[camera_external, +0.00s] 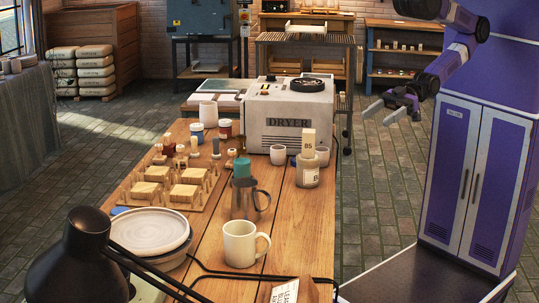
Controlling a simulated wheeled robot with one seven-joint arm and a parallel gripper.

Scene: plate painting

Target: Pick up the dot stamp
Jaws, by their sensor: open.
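Several small stamps with wooden or pale handles stand in a loose group (194,147) on the wooden table (285,222), left of its middle. They are too small to tell which one is the dot stamp. My gripper (382,112) is at the upper right, above the floor beyond the table's right edge. Its two pale fingers are apart with nothing between them. It is well away from the stamps.
A dryer (290,115) stands at the table's far end, between the stamps and my gripper. A wooden pegged rack (178,190) lies beside the stamps.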

